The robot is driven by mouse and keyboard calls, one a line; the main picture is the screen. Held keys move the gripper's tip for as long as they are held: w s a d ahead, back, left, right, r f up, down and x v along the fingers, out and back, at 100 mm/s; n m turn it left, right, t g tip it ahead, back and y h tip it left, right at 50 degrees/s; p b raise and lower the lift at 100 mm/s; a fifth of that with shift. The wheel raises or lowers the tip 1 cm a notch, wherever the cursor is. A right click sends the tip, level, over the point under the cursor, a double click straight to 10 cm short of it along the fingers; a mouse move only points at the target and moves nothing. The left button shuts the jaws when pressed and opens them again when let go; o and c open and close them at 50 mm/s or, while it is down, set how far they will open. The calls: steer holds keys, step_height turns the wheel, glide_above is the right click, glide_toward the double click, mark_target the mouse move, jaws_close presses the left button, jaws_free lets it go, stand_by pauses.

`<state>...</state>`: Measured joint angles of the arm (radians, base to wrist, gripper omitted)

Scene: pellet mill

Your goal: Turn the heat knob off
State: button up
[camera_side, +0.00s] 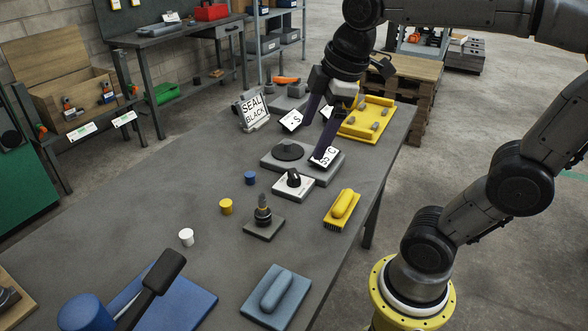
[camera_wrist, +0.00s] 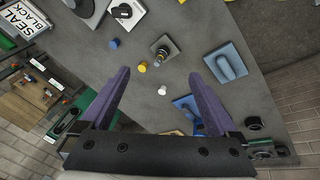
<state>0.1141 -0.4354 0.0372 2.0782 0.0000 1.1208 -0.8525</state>
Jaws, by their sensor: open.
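A black knob (camera_side: 293,177) sits on a white dial plate (camera_side: 286,189) near the middle of the grey table. I take it for the heat knob; its dial marks are too small to read. It also shows at the top of the wrist view (camera_wrist: 122,11). Behind it is a grey base with a round black plate (camera_side: 288,150) and a card reading about "55 C" (camera_side: 325,156). My gripper (camera_side: 313,140) has purple fingers, is open and empty, and hangs above the table near that base, apart from the knob. In the wrist view the open fingers (camera_wrist: 159,76) point toward the table.
A post on a square base (camera_side: 263,222), a yellow brush (camera_side: 342,208), a blue-grey float (camera_side: 276,297) and small blue, yellow and white cylinders stand nearby. A "SEAL BLACK" sign (camera_side: 253,111) and a yellow tray (camera_side: 352,132) are farther back.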

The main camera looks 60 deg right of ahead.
steer(key=w+d+f+n+g, duration=0.1)
steer(key=w+d+n+g, duration=0.1)
steer(key=w+d, duration=0.5)
steer(key=m+g, duration=0.1)
steer(key=g, duration=0.1)
glide_above(294, 173)
step_height(294, 173, down, 6)
step_height(294, 173, down, 14)
steer(key=shift+d, duration=0.1)
steer(key=c, duration=1.4)
